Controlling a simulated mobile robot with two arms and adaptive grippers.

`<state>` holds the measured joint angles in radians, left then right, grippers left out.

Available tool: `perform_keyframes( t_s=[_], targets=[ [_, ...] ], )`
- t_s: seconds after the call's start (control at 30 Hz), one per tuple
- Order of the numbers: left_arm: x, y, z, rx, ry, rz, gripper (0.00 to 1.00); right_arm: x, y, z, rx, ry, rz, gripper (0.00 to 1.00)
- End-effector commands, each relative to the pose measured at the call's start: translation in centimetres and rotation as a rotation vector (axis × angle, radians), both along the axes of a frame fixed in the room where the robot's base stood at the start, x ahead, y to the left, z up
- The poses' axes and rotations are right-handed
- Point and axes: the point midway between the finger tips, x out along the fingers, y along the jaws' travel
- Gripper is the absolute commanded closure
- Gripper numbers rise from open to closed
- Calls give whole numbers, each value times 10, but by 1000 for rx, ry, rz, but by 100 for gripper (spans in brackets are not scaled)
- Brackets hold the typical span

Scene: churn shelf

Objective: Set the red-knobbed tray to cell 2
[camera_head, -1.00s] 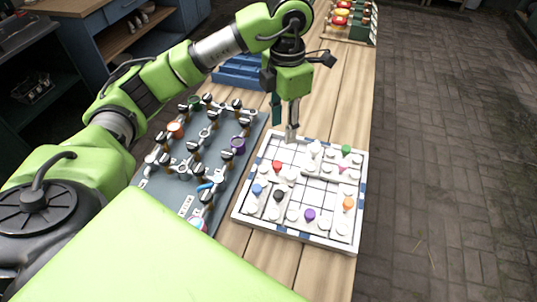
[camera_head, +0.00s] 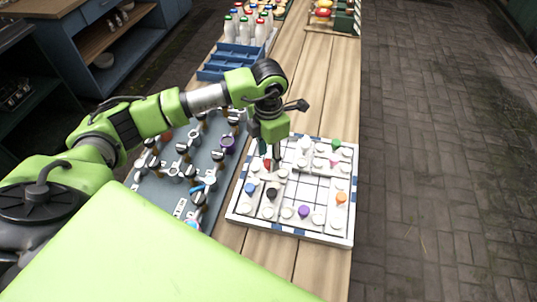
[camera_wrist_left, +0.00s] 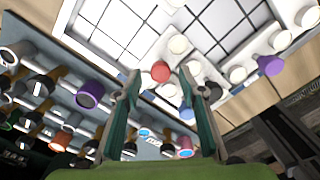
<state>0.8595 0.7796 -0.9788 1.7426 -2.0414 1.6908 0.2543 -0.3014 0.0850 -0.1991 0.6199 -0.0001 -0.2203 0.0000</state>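The red-knobbed tray shows by its red knob (camera_head: 267,163) at the left side of the white gridded board (camera_head: 287,233) in the head view; the gripper partly hides it. In the left wrist view the red knob (camera_wrist_left: 160,71) lies between the two fingertips, with white round pieces beside it. My left gripper (camera_head: 272,158) points down over the red knob. Its fingers (camera_wrist_left: 160,88) are apart, one on each side of the knob in the wrist view; I cannot tell whether they touch it. My right gripper is not in view.
Blue (camera_head: 250,188), black (camera_head: 271,194), purple (camera_head: 303,211), orange (camera_head: 341,198) and green (camera_head: 336,145) knobs stand on the board. A grey rack (camera_head: 205,195) with rings and pegs is left of it. Blue trays (camera_head: 232,62) and bottles are behind. Bare cells lie mid-board.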

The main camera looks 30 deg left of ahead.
Motion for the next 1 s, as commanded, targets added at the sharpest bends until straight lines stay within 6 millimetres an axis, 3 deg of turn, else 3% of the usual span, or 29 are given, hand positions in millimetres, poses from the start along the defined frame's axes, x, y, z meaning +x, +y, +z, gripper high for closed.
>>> perform_keyframes(
  t_s=[0.17, 0.47, 0.6, 0.8, 1.0],
  targets=[
    [-1, 0, -13, 0, 1, -2, 63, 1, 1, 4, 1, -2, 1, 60],
    [0, 0, -15, 0, 0, -1, 63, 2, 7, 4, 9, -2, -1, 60],
    [0, 0, -15, 0, 0, -1, 99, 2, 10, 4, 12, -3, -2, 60],
    [1, -4, -17, -1, 0, -2, 100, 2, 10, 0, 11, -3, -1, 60],
    [11, -40, -20, -4, -2, -5, 100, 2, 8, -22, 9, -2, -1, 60]
  ],
)
